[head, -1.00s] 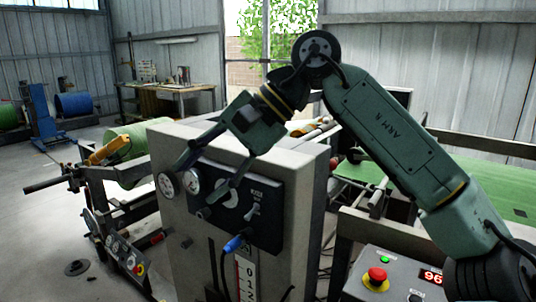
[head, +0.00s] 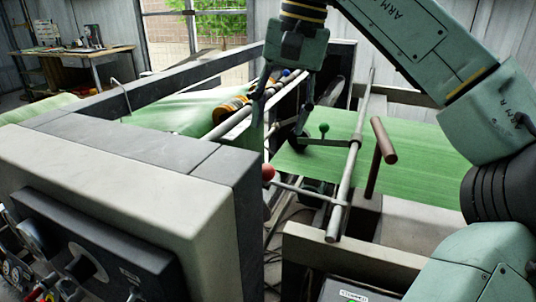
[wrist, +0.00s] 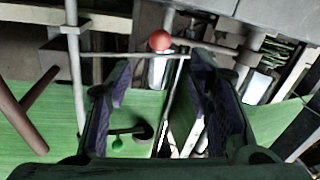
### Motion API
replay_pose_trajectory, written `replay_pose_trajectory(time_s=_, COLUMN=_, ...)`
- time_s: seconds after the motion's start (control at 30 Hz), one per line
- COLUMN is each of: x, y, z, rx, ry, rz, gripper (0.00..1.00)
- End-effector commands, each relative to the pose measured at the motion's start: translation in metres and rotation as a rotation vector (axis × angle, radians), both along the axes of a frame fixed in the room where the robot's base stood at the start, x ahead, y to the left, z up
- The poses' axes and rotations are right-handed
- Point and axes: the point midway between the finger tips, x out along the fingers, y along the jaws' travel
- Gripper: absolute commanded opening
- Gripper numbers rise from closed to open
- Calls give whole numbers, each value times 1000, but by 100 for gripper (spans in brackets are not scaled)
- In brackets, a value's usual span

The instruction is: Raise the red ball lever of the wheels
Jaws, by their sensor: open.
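The red ball (head: 268,172) of the lever sits at the end of a thin rod (head: 308,190), close to the right side of the grey cabinet in the head view. The rod runs right to a long grey bar. In the wrist view the red ball (wrist: 160,40) shows at the top middle, beyond the fingertips, with its rod crossing sideways. My gripper (head: 283,112) is open and points down, above and beyond the red ball in the head view. In the wrist view my gripper (wrist: 158,72) has its two dark fingers apart, with nothing held between them.
A green ball knob (head: 323,127) stands on a second lever over the green web (head: 420,165). A brown handle (head: 383,140) rises right of the long bar (head: 350,170). The grey cabinet (head: 130,175) fills the left front. Rollers lie behind my gripper.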

Motion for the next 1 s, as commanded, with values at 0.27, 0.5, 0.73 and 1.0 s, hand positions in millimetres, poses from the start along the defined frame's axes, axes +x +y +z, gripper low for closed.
replay_pose_trajectory(time_s=0.27, x=1, y=9, z=-47, rx=-1, ry=2, rz=2, gripper=47)
replay_pose_trajectory(time_s=0.5, x=3, y=17, z=-86, rx=0, ry=1, rz=1, gripper=47)
replay_pose_trajectory(time_s=0.73, x=3, y=20, z=-100, rx=2, ry=-1, rz=1, gripper=47)
replay_pose_trajectory(time_s=1.0, x=4, y=20, z=-101, rx=2, ry=-1, rz=1, gripper=46)
